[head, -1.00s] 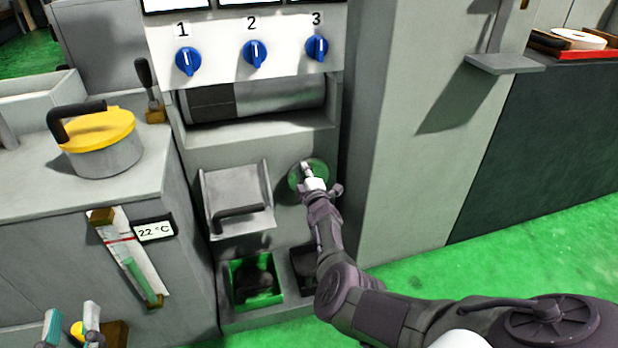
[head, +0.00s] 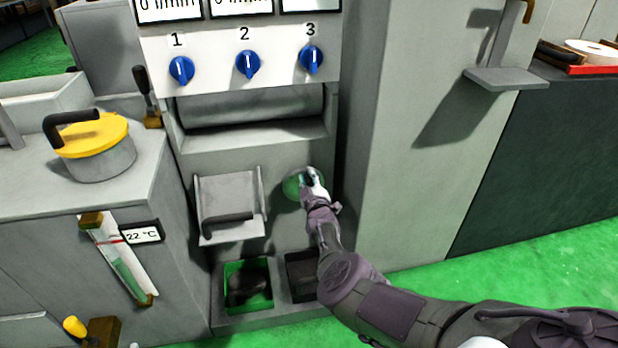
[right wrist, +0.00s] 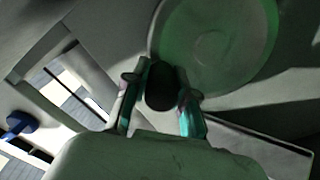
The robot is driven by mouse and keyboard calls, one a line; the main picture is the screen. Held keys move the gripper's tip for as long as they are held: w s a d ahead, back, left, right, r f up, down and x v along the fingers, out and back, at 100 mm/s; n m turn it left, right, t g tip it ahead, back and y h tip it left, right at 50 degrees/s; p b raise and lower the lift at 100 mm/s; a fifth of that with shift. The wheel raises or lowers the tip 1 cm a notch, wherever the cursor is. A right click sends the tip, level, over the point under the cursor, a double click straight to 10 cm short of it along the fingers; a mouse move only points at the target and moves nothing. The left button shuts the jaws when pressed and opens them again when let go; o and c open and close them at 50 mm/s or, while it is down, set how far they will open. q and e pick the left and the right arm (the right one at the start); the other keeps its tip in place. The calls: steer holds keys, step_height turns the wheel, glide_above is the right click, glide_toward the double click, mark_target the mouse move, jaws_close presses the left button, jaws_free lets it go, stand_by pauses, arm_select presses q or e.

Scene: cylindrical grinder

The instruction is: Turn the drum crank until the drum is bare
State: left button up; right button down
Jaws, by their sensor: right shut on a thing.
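The drum (head: 250,106) lies sideways in a recess below the numbered blue knobs in the head view. Its visible face is plain grey, with no dark patch; its far side is hidden. The drum crank is a round green disc (head: 292,184) on the panel below the drum's right end; the disc also shows in the right wrist view (right wrist: 225,40). My right gripper (head: 313,180) is at the disc. In the right wrist view its teal-lined fingers (right wrist: 160,98) are shut on the black crank handle (right wrist: 162,84). My left gripper is not in view.
A hinged flap with a black handle (head: 228,218) is left of the crank. Below are a green-lined bin (head: 262,299) holding dark matter and a dark bin (head: 300,270). A yellow-lidded pot (head: 95,145) stands on the left counter. A tall grey column (head: 400,150) rises at right.

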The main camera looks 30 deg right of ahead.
steer(key=shift+d, duration=0.1)
steer(key=c, duration=0.9)
jaws_free()
steer(key=shift+c, duration=0.2)
steer(key=shift+s+f, duration=0.1)
steer(key=shift+s+a+f, duration=0.15)
steer(key=shift+s+a, duration=0.05)
steer(key=shift+s, duration=0.35)
steer(key=v, duration=1)
steer(key=shift+s+a+r, duration=0.15)
steer(key=shift+s+r, duration=0.15)
steer(key=shift+s, duration=0.05)
